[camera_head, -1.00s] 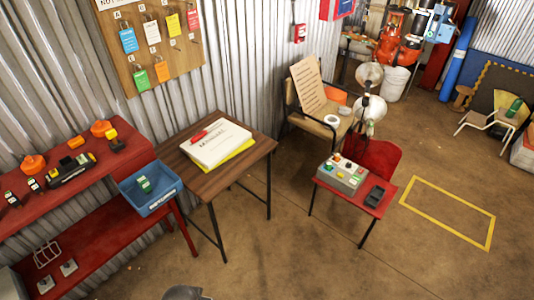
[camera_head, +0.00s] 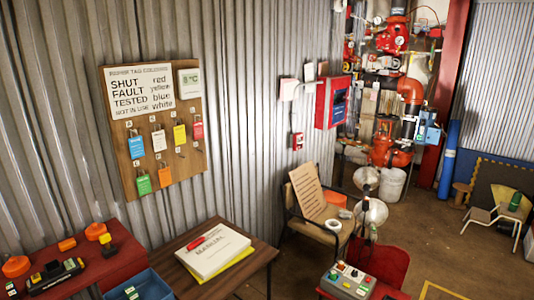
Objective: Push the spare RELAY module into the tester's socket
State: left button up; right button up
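A grey box with several coloured buttons, which looks like the tester (camera_head: 349,281), stands on a small red table at the bottom right. I cannot make out its socket. A small dark module with a green and white face (camera_head: 131,292) lies in the blue bin (camera_head: 155,287) at the bottom edge. Another small module (camera_head: 12,288) is on the red bench at the far left. Their labels are too small to read, so I cannot tell which is the spare RELAY module. Neither of my grippers is in view.
The red bench (camera_head: 115,268) also bears a long black device (camera_head: 55,275) and orange pieces. A dark wooden table (camera_head: 255,262) carries a white manual (camera_head: 212,250). A chair (camera_head: 320,213) holds a cardboard sign. A tag board (camera_head: 155,130) hangs on the wall. Floor shows at right.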

aim_at(55, 273)
jog(key=u, duration=2.15)
